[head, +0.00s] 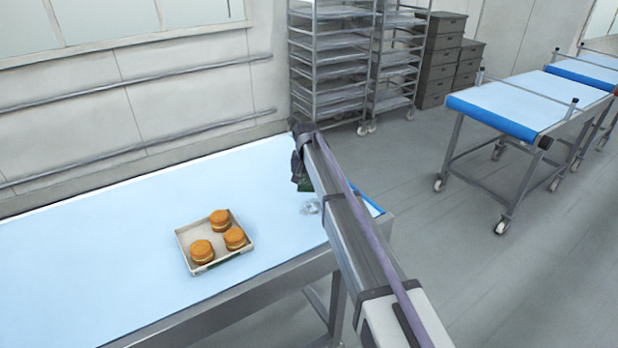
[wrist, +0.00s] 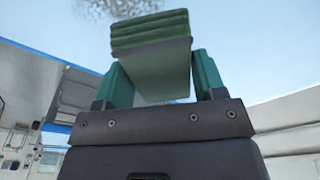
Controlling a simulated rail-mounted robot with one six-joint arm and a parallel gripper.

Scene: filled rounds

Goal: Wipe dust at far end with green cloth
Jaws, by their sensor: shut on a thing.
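My gripper (wrist: 160,80) is shut on the green cloth (wrist: 150,30), a folded pad seen between the two green fingers in the wrist view. In the head view my arm hides most of the gripper, and only a dark green bit of the held cloth or fingers shows near the table's far right end. A small greyish-white dust patch (head: 311,208) lies on the light blue table (head: 120,215), just beside the gripper. In the wrist view grey dust specks (wrist: 112,8) show on the surface beyond the cloth. Whether the cloth touches the table cannot be told.
A shallow tray (head: 192,262) with three filled rounds (head: 220,221) stands on the table to the left of the dust. A wall with rails is behind the table. Racks (head: 330,60), grey crates (head: 440,55) and a wheeled blue-topped table (head: 530,100) stand farther off.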

